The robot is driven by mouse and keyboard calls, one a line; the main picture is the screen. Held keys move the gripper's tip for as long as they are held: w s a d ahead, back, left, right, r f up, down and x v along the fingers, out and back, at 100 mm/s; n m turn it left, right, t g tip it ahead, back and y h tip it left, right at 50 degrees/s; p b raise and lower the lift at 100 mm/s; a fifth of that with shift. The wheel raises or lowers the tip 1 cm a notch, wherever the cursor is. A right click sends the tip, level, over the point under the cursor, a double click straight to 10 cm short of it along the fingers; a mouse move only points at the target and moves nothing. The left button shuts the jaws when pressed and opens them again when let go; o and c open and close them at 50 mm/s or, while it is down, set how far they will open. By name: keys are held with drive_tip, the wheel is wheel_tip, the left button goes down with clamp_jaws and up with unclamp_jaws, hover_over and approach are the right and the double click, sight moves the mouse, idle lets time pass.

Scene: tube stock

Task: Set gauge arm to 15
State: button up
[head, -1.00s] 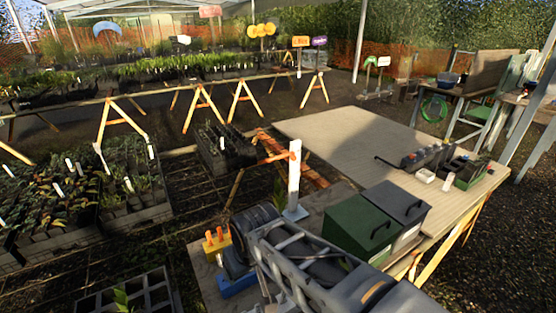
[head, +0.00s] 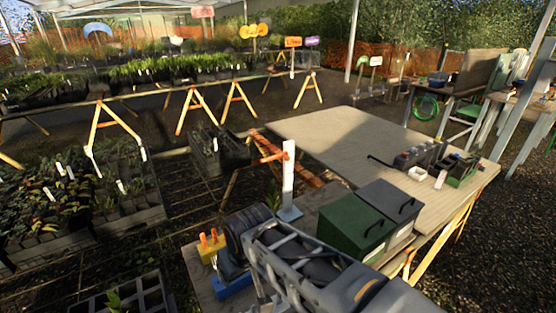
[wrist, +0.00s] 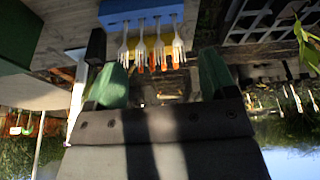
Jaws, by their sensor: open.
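The gauge is a white upright post (head: 288,172) on a flat blue-grey foot, standing on the near bench. Any scale marks or numbers are too small to read. In the wrist view a pale upright strip (wrist: 78,100) at the left may be the same post. My gripper (wrist: 160,76) is open, its two green-tipped fingers apart with nothing gripped between them. In the head view my arm hides the gripper's fingers. The gripper is apart from the orange arm.
A blue and yellow rack (head: 212,247) with orange-topped pieces stands left of my arm; a blue block with white forks (wrist: 140,17) shows in the wrist view. A green lidded bin (head: 350,222) and a grey bin (head: 392,208) stand right of the post. The big tabletop (head: 335,143) behind is largely clear.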

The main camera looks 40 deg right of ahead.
drive_tip(key=shift+d, duration=0.1)
drive_tip(key=shift+c, duration=0.8)
drive_tip(key=d+m+p, duration=0.1)
drive_tip(key=d, duration=0.1)
drive_tip(key=d+f+m+g+p, duration=0.1)
drive_tip(key=d+m, duration=0.1)
drive_tip(key=d, duration=0.1)
drive_tip(key=shift+d+f+g, duration=0.15)
drive_tip(key=shift+d+g, duration=0.1)
drive_tip(key=shift+g, duration=0.05)
drive_tip(key=c, duration=0.4)
drive_tip(key=m+t+h+p, duration=0.1)
drive_tip(key=m+t+p, duration=0.4)
drive_tip(key=m+t, duration=2)
approach(288, 159)
drive_tip(key=w+r+m+g+p, duration=0.1)
drive_tip(key=w+r+m+g, duration=0.1)
drive_tip(key=m+g, duration=0.1)
drive_tip(key=w+r+m+g+p, duration=0.1)
drive_tip(key=w+r+m+g, duration=0.1)
drive_tip(key=w+g, duration=0.1)
drive_tip(key=w+r+m+g+p, duration=0.1)
drive_tip(key=w+r+m+g, duration=0.1)
drive_tip(key=r+m+g, duration=0.1)
drive_tip(key=shift+w+d+m+p, duration=0.25)
drive_tip(key=shift+w+m+p, duration=0.05)
drive_tip(key=shift+w+p, duration=0.05)
